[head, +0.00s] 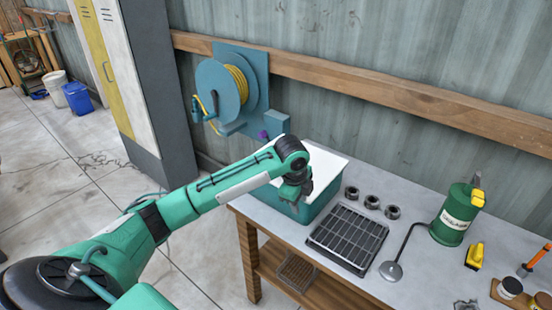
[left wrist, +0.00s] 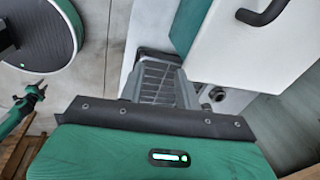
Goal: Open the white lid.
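The white lid (head: 326,167) lies on top of a green box (head: 311,211) at the back left of the workbench. It looks shut, though my arm hides part of its left side. My left gripper (head: 294,192) points down at the lid's front left part; whether it touches the lid is not clear. The lid also fills the upper right of the left wrist view (left wrist: 235,55), with a dark strip, perhaps its handle (left wrist: 264,12), on it. A small green arm end (left wrist: 36,92) at the left wrist view's left edge may be my right gripper.
On the workbench (head: 420,205), right of the box, are a black rack (head: 347,238), several small metal rings (head: 371,202), a ladle-like tool (head: 392,268) and a green canister (head: 454,215). A hose reel (head: 222,88) hangs on the wall behind.

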